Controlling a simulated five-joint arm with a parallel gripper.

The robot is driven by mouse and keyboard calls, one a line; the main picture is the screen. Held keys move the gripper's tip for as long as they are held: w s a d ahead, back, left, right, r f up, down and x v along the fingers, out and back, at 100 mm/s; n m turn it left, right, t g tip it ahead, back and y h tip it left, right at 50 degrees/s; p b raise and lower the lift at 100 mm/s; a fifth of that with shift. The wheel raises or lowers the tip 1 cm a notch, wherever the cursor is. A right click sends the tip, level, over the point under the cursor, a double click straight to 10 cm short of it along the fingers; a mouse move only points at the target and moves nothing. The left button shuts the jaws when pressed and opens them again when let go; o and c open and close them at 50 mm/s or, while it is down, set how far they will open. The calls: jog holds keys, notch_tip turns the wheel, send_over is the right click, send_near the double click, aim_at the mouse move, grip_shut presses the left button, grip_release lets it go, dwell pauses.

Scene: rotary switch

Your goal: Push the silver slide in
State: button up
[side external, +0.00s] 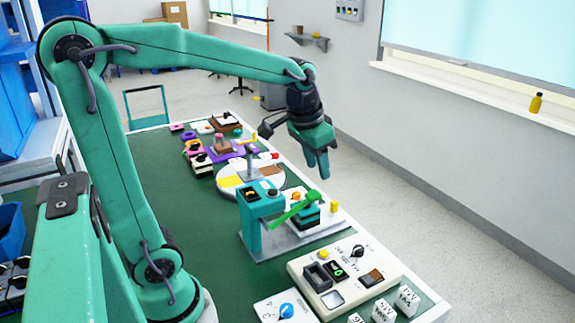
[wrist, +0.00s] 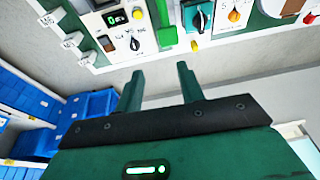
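My gripper (side external: 318,165) hangs past the right edge of the table in the side external view, above the floor and clear of everything. In the wrist view its two fingers (wrist: 160,90) are apart with nothing between them. I cannot pick out the silver slide for certain in either view. A silvery-grey plate (side external: 285,243) lies under a teal fixture (side external: 262,215) with a green lever (side external: 297,210). The green part also shows at the top of the wrist view (wrist: 166,30).
A cream panel (side external: 310,270) with a black knob and a green display stands at the near end of the green table (side external: 160,165). A round white plate (side external: 232,190) with a grey post and several knob blocks stand farther back. The floor right of the table is free.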

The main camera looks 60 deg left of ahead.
jog(key=w+a+f+g, duration=0.2)
jog(key=w+a+f, duration=0.35)
jog(key=w, duration=0.35)
jog(key=g, duration=0.1)
send_over(335, 202)
notch_tip(335, 202, down, 9)
jog(key=shift+f, duration=0.1)
jog(key=shift+f, duration=3.9)
grip_shut()
